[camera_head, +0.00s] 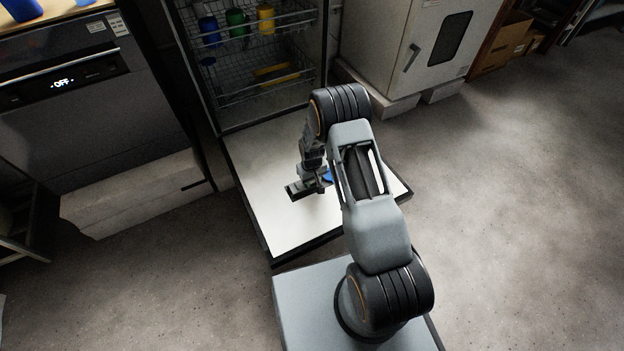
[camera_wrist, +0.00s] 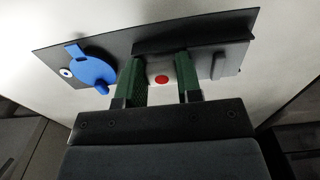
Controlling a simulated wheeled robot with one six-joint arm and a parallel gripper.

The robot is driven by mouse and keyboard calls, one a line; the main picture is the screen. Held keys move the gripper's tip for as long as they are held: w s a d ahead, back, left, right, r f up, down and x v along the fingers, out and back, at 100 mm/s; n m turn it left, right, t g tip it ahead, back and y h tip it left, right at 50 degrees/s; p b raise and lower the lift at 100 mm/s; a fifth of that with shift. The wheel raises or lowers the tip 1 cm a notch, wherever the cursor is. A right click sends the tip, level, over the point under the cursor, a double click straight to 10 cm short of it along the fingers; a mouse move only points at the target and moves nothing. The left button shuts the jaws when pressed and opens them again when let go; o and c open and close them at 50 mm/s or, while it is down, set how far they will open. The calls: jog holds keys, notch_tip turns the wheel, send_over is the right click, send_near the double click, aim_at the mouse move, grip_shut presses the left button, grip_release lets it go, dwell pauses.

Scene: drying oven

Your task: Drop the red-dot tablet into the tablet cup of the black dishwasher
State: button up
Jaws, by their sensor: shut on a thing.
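The dishwasher with a dark frame (camera_head: 224,120) stands open, its white-lined door (camera_head: 270,215) folded down flat. My gripper (camera_wrist: 159,75) is over the door's dark dispenser plate (camera_wrist: 112,40). Its green-padded fingers are shut on the white red-dot tablet (camera_wrist: 161,79), whose red dot faces the wrist camera. A grey compartment (camera_wrist: 228,58) beside a raised dark flap (camera_wrist: 195,32) shows behind and right of the fingers; it looks like the tablet cup. The tablet overlaps it in the wrist view; I cannot tell the height between them. In the head view my arm partly covers the dispenser.
A blue round cap (camera_wrist: 92,68) sits on the plate left of the fingers. Wire racks with blue, green and yellow cups (camera_head: 266,19) are inside the dishwasher. A closed machine (camera_head: 85,105) showing OFF stands left, a white oven (camera_head: 425,45) right. Floor to the right is clear.

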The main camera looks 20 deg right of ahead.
jog(key=o, duration=1)
jog(key=shift+c, duration=0.2)
jog(key=shift+a, duration=0.1)
notch_tip(320, 180, up, 14)
jog(key=p, duration=0.4)
jog(key=shift+p, duration=0.4)
jog(key=shift+f, duration=0.1)
